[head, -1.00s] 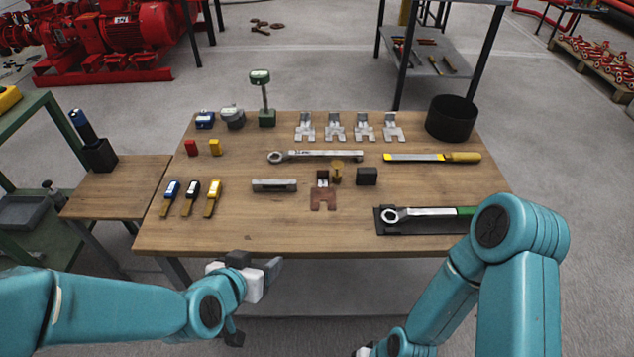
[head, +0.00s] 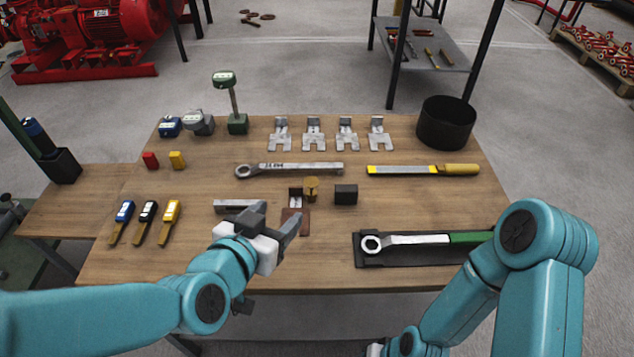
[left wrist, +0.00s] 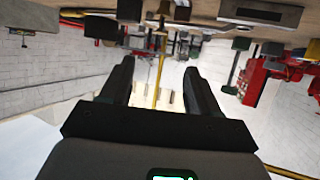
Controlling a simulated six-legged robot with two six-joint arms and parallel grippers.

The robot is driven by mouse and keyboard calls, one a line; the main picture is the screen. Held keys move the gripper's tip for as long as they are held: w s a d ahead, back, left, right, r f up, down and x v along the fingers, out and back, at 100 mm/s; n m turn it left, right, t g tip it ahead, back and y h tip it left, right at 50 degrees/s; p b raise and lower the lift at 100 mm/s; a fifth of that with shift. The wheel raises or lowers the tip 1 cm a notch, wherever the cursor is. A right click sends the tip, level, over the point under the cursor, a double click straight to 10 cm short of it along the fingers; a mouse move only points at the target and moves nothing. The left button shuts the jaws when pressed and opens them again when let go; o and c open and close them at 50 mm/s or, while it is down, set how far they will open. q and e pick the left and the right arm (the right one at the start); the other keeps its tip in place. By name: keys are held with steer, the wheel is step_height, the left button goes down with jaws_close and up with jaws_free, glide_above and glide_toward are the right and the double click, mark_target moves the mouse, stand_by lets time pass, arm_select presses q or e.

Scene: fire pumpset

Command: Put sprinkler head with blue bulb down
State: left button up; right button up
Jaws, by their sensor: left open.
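I cannot make out a sprinkler head with a blue bulb in either view. My left gripper (head: 277,220) is open above the front middle of the wooden table (head: 330,270), in front of the metal bar and the brown plate. Its two dark fingers stand apart in the left wrist view (left wrist: 160,80), with nothing between them. The brown plate (head: 304,228) is partly hidden behind the gripper. A small metal piece (head: 295,196) and a brass-coloured piece (head: 311,187) stand at its far end. My right arm is at the lower right; its fingers are not visible.
A metal bar (head: 228,206) lies just behind the left gripper. A dark block (head: 346,194) stands to the right. A green-handled wrench (head: 415,240) lies on a black tray (head: 372,260). Blue, black and yellow-topped tools lie left; the front left tabletop is clear.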

arm_select(q)
steer(key=w+p, duration=0.2)
steer(key=p, duration=0.2)
steer(key=b, duration=0.2)
glide_toward(309, 186)
steer(key=x, duration=0.3)
steer(key=shift+w+d+f, duration=0.1)
steer(key=shift+w+d, duration=0.05)
steer(key=shift+w, duration=0.2)
steer(key=shift+w+d+f, duration=0.2)
steer(key=shift+w, duration=0.35)
steer(key=b+x, duration=0.1)
steer(key=x, duration=0.4)
steer(key=shift+a+f, duration=0.1)
steer(key=shift+f, duration=0.1)
steer(key=c, duration=1.1)
